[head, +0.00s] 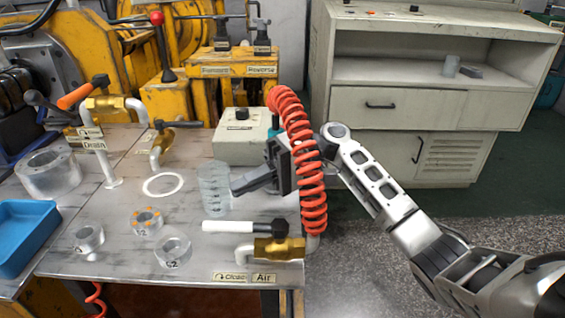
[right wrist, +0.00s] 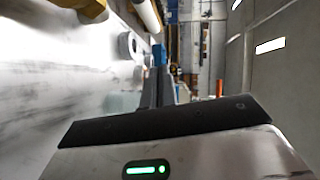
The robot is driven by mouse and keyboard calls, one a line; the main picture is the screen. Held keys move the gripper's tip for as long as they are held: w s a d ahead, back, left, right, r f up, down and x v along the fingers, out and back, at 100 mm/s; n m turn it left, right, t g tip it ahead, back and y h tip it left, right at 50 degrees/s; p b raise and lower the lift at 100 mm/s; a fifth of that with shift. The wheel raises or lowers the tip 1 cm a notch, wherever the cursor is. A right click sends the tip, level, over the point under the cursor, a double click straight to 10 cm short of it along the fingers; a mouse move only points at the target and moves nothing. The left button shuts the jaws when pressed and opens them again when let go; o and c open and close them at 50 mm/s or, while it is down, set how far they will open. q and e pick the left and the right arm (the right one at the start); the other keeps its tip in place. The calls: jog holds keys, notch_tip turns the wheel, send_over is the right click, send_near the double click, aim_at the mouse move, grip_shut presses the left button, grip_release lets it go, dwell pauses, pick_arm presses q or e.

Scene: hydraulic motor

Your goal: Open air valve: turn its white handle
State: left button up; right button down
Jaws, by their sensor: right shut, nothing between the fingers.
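The air valve is a brass body (head: 279,248) with a white handle (head: 228,226) at the front right of the metal table, beside an "Air" label (head: 264,277). The handle points left, roughly along the table's front edge. My right gripper (head: 236,187) is shut and empty, apart from the handle and farther back, pointing left. In the right wrist view its fingers (right wrist: 160,78) are together, and the white handle (right wrist: 148,14) and part of the brass body (right wrist: 92,8) show at the top. My left gripper is not in view.
A coiled red hose (head: 308,185) hangs in front of my right gripper. A clear cylinder (head: 213,188) stands by the fingertips. Clear rings (head: 173,251), a white ring (head: 163,186), a grey box (head: 240,140) and an orange-handled valve (head: 110,103) are around. A blue tray (head: 22,232) is left.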

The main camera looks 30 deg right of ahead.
jog(key=w+d+r, duration=0.1)
jog(key=d, duration=0.7)
jog(key=shift+w+d+r, duration=0.15)
jog(key=shift+w+d, duration=0.2)
jog(key=shift+d, duration=0.05)
